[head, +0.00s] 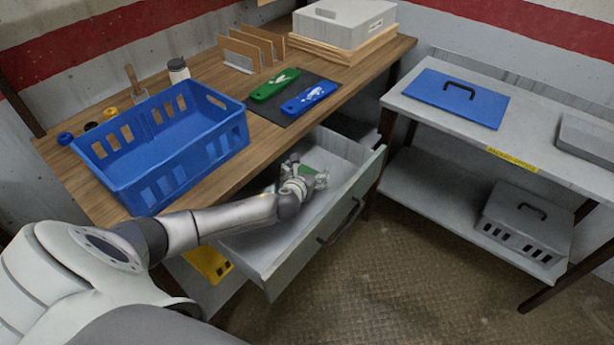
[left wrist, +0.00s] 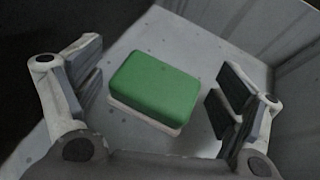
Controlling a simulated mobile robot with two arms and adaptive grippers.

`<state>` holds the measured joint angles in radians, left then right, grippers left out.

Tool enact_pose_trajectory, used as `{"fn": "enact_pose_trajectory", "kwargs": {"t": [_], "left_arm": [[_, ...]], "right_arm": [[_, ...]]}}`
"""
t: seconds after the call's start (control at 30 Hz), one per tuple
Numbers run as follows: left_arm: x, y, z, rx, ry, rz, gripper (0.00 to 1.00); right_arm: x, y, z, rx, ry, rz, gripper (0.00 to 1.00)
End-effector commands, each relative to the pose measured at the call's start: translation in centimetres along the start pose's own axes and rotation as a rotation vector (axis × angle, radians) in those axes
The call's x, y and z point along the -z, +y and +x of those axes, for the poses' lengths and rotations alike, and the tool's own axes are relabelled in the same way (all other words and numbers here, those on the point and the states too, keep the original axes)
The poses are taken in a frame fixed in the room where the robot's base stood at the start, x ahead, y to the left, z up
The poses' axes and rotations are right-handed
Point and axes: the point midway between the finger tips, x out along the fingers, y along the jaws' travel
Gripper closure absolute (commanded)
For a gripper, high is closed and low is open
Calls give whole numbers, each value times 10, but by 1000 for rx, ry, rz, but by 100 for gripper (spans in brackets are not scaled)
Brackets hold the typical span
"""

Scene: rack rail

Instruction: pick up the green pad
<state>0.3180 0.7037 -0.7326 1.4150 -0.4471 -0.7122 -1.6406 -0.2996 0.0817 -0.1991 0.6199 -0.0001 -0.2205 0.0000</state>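The green pad (left wrist: 155,85) has a pale underside and lies on the floor of the open drawer (left wrist: 120,140). In the head view a bit of the green pad (head: 307,171) shows beside my left gripper (head: 312,178), which reaches into the drawer (head: 262,245). In the left wrist view the left gripper (left wrist: 158,85) is open. Its two fingers stand on either side of the pad, with a gap on each side. Nothing is held. My right gripper is not in view.
A blue crate (head: 160,180) stands on the wooden workbench above the drawer. A green tool (head: 274,84) and a blue one (head: 309,97) lie on a dark mat behind it. Drawer walls surround my left gripper. A steel shelf (head: 420,188) stands at right.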

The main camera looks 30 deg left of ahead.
Motion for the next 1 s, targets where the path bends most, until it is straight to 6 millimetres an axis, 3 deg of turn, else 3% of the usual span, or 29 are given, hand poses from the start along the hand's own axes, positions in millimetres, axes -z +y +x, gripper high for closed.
{"fn": "enact_pose_trajectory", "kwargs": {"t": [0.03,0.27,0.73,1.0], "left_arm": [[0,0,0,0,0,0,24],[0,0,0,0,0,0,50],[-2,0,-6,0,0,0,51],[-8,0,-40,2,0,2,51]], "right_arm": [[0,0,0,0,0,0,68],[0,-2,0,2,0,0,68],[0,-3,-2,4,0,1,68],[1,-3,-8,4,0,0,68]]}}
